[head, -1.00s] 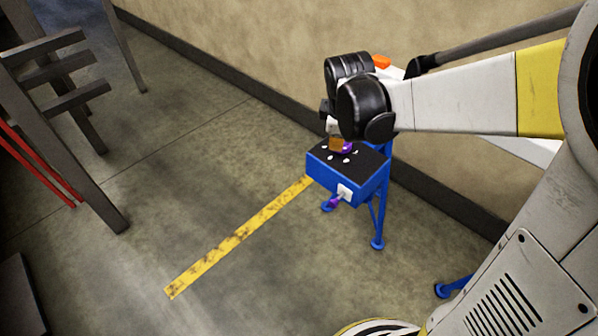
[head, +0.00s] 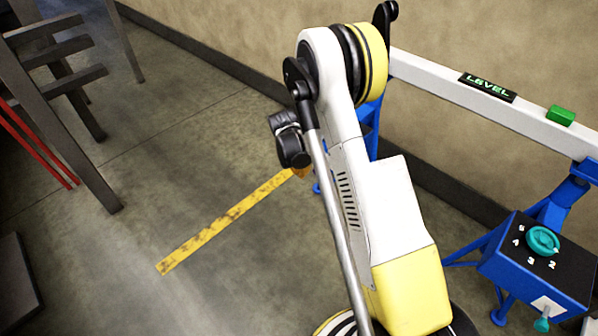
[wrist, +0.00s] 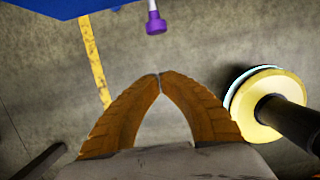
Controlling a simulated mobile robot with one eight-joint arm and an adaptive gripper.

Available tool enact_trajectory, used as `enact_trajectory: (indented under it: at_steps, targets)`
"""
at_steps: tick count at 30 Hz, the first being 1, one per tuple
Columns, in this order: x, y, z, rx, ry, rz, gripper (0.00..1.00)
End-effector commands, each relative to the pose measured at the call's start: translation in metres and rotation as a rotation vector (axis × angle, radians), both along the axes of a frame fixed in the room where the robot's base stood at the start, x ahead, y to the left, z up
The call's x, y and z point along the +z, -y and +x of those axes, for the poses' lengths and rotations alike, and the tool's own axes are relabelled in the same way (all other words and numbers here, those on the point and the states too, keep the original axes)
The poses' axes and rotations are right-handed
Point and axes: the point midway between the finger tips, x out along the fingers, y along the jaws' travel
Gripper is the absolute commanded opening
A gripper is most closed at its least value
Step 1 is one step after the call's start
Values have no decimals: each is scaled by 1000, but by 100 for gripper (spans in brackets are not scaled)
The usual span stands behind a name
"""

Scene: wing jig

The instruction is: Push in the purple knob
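The purple knob (wrist: 156,23) shows at the top of the wrist view, on a pale stem beside a blue box (wrist: 60,8). My gripper (wrist: 160,75) has two orange-brown fingers whose tips meet, with nothing seen between them. The tips point toward the knob, with a gap between them in the picture; I cannot tell the depth. In the head view my arm hides the purple knob and most of its box. Only a bit of my gripper (head: 300,172) shows there, low beside the arm.
A white beam (head: 430,76) with a "LEVEL" sign (head: 488,88) and a green block (head: 561,115) runs along the wall. Another blue box (head: 500,262) at right carries a teal dial (head: 542,240) and a teal knob (head: 541,323). Floor with a yellow stripe (head: 220,226) lies open at left.

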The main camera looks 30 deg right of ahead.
Motion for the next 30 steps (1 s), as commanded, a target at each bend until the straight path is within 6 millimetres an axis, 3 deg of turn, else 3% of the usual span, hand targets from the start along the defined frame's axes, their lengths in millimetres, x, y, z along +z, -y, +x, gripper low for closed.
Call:
enact_trajectory:
  at_steps: [3,8,15,30]
  targets:
    - [-31,6,2,-1,0,0,0]
    - [-59,15,6,-1,1,0,0]
    - [-54,44,16,-3,2,1,0]
    - [-52,52,19,-1,1,0,0]
